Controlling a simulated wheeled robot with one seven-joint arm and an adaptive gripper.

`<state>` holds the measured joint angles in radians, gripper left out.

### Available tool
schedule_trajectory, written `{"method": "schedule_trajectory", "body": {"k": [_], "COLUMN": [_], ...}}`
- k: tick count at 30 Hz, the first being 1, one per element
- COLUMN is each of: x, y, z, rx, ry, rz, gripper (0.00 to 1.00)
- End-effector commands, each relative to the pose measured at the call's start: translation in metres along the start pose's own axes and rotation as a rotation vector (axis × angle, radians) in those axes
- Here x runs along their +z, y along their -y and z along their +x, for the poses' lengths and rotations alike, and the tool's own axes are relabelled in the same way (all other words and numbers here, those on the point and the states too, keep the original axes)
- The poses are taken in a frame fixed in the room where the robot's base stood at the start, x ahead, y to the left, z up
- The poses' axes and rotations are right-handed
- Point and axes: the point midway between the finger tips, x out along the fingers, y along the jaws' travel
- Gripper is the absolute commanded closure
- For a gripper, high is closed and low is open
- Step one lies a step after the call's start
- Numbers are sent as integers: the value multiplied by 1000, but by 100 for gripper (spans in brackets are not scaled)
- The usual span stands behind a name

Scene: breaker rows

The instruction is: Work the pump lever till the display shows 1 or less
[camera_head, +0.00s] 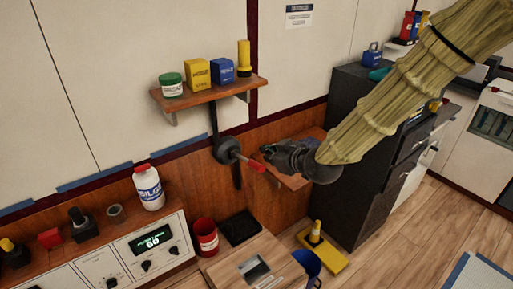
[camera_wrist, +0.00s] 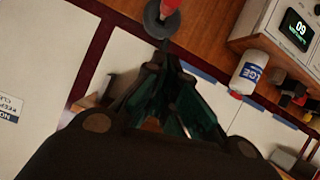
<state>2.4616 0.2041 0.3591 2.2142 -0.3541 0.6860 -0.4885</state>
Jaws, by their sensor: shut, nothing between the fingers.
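The pump lever (camera_head: 250,164) sticks out from a round grey hub (camera_head: 227,149) on a dark vertical bar on the wall, and its grip end is red. My gripper (camera_head: 266,153) is shut and empty, close to the red end in the head view; I cannot tell if they touch. In the wrist view the lever's red end (camera_wrist: 170,5) is at the top edge, beyond my gripper's fingertips (camera_wrist: 160,62). The display (camera_head: 151,239) on the white panel at lower left reads 60 in green; it shows upside down in the wrist view (camera_wrist: 297,32).
A wall shelf (camera_head: 211,93) with a jar, boxes and a yellow bottle is above the lever. A white bottle (camera_head: 148,187) stands on the panel ledge. A red can (camera_head: 206,237) is below. A dark cabinet (camera_head: 350,105) stands right, behind my arm.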

Motion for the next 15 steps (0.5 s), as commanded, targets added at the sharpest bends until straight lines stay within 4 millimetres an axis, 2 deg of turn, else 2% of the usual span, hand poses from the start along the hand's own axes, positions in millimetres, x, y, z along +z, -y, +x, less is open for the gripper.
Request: {"method": "schedule_trajectory", "body": {"k": [1, 3, 15], "x": [-8, -10, -12], "y": [-2, -3, -4], "z": [-3, -3, -3], "rx": [1, 1, 3], "ry": [12, 26, 41], "rz": [-2, 0, 3], "gripper": [100, 100, 100]}}
